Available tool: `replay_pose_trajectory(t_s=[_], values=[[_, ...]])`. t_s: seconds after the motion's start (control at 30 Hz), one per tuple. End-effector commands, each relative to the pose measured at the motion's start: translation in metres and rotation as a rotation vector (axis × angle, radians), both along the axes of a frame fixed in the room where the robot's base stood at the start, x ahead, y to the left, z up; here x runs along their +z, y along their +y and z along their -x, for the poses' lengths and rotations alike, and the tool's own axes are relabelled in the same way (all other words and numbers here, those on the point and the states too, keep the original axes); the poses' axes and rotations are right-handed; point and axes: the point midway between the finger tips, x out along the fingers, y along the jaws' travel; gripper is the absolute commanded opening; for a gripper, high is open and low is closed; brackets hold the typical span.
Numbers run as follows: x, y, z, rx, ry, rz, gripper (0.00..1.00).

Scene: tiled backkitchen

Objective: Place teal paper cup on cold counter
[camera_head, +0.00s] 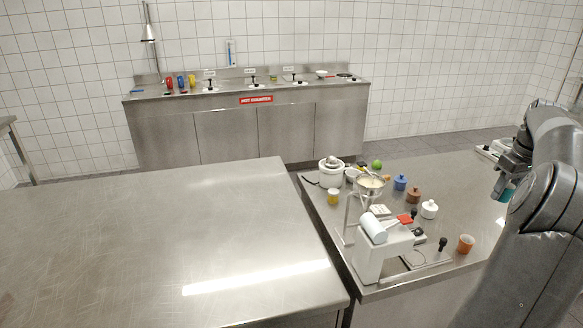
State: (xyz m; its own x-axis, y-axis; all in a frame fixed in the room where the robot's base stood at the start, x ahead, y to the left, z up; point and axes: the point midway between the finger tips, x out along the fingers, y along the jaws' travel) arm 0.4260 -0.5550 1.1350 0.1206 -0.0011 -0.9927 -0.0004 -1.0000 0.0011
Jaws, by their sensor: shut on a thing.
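My gripper (508,178) is at the right, over the far right part of the steel counter (470,205) that holds many small items. It points down and is shut on the teal paper cup (507,195), of which only a small part shows below the fingers. My arm hides the rest. I cannot tell whether the cup touches the counter top. No sign that reads cold counter can be made out. A large bare steel counter (130,240) is at the left.
A white slicer-like machine (372,260), a bowl on a stand (370,184), lidded jars (429,208) and an orange cup (466,244) crowd the right counter. The back counter (225,130) bears a red sign (256,99), seemingly reading hot counter. A gap separates the two front counters.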

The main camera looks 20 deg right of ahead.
Motion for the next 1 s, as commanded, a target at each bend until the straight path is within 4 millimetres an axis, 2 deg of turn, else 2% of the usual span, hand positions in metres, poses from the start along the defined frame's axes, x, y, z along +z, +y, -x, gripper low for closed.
replay_pose_trajectory(t_s=[0.17,0.37,0.57,0.67,0.77,1.0], values=[[0.026,0.001,-0.002,0.003,-0.002,0.0,0.15],[0.024,0.033,-0.034,0.098,-0.001,-0.001,0.15],[0.025,0.082,-0.077,0.236,-0.001,-0.002,0.15],[0.026,0.119,-0.103,0.333,-0.002,-0.001,0.15],[0.027,0.165,-0.132,0.449,-0.002,-0.001,0.15],[0.028,0.287,-0.183,0.742,-0.003,-0.002,0.15]])
